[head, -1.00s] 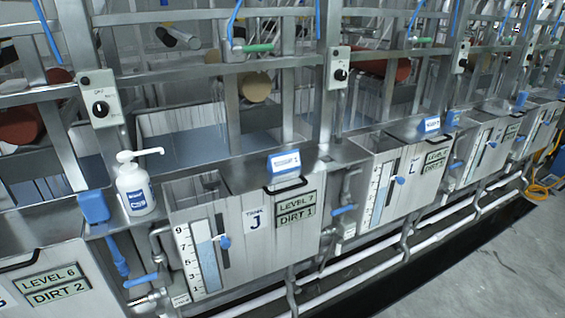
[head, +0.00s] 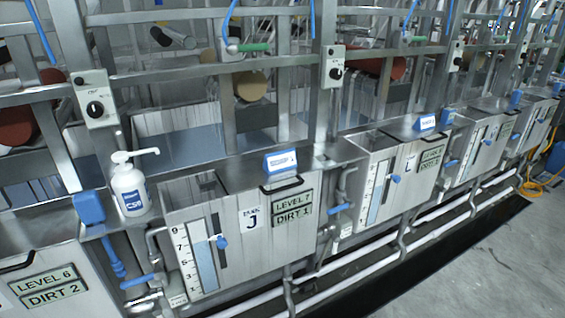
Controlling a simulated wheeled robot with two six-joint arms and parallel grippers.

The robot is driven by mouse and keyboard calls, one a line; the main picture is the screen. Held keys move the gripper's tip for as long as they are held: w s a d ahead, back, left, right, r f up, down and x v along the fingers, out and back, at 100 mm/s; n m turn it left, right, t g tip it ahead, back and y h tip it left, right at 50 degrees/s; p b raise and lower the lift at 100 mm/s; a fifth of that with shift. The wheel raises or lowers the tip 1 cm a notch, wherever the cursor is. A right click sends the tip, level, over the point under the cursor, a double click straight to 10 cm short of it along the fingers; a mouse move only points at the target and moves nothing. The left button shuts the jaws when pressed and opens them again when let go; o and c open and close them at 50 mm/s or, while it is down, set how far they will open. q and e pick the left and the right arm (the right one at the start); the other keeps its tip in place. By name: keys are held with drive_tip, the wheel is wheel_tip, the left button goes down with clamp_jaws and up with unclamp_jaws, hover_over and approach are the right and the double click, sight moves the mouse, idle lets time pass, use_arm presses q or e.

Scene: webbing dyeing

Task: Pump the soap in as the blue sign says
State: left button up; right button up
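A white soap pump bottle (head: 131,192) with a blue label stands upright on the ledge left of tank J. Its pump spout points right. A blue sign (head: 281,162) stands on top of tank J (head: 185,213); its white text is too small to read. Tank J carries plates reading LEVEL 7 and DIRT 1 and a level gauge (head: 205,265). Another blue sign (head: 425,122) stands on the tank further right. Neither of my grippers is in view.
A blue box-shaped part (head: 89,207) sits just left of the bottle. Metal uprights and rails rise behind the tanks, with control boxes (head: 95,98). White pipes (head: 345,270) run along the front below. The grey floor at lower right (head: 480,270) is clear.

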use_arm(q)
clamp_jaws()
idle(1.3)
